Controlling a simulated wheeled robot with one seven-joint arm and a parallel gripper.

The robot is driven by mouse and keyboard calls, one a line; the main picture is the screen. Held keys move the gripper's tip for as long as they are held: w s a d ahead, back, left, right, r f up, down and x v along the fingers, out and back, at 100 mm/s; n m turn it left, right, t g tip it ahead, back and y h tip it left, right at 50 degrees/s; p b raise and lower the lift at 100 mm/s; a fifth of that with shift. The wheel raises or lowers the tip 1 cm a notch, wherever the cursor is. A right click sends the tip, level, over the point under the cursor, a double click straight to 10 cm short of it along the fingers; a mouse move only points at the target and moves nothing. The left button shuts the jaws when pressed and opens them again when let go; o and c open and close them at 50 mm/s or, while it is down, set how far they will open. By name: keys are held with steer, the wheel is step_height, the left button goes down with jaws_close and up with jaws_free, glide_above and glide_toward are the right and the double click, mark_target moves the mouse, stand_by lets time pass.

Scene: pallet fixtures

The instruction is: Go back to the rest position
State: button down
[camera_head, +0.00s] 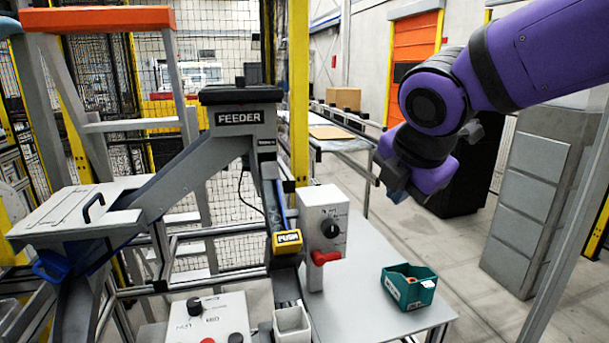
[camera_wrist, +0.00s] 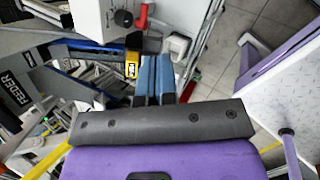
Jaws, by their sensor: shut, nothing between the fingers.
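My purple arm comes in from the upper right of the head view, and my gripper (camera_head: 390,180) hangs in the air above and behind the table with the teal bin. In the wrist view my gripper (camera_wrist: 155,62) shows its two blue-grey fingers close together, with nothing held between them. The fingers touch nothing that I can see.
A grey feeder (camera_head: 240,118) with a sloping chute stands at left. A control box (camera_head: 323,225) with a black knob and red switch, a yellow push block (camera_head: 287,242) and a teal bin (camera_head: 408,287) holding orange items are at the table (camera_head: 365,270). Grey cabinets (camera_head: 535,200) stand right.

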steer(key=s+d+m+g, duration=0.1)
steer(key=s+d+m, duration=1.3)
steer(key=m, duration=1.1)
steer(key=shift+s+d+f, duration=0.25)
steer(key=shift+s+d, duration=0.1)
steer(key=shift+d, duration=0.55)
